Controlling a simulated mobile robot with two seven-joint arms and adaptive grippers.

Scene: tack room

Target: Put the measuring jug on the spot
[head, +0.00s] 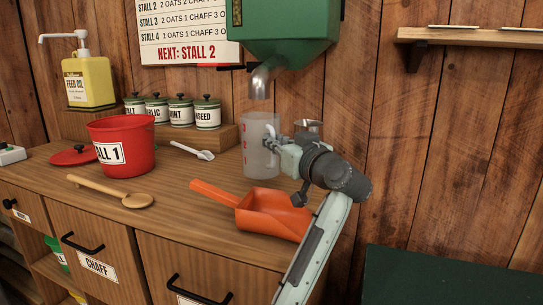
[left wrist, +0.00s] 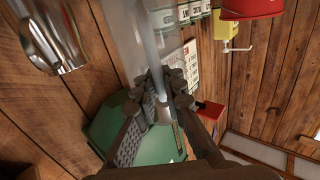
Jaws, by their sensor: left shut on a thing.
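The measuring jug (head: 257,155) is a clear, upright jug with red marks, at the back right of the counter, below the metal spout (head: 262,80) of the green hopper. My left gripper (head: 290,146) is at the jug's right side, shut on its handle. In the left wrist view the gripper (left wrist: 165,100) is closed around the pale handle, with the see-through jug wall (left wrist: 128,35) beside it. I cannot tell whether the jug's base touches the counter. No marked spot can be made out. My right gripper is not in view.
An orange scoop (head: 272,215) lies in front of the jug. A red bucket (head: 128,148), a red lid (head: 75,156) and a wooden spoon (head: 110,191) are further left. A metal cup (head: 308,126) stands behind my gripper.

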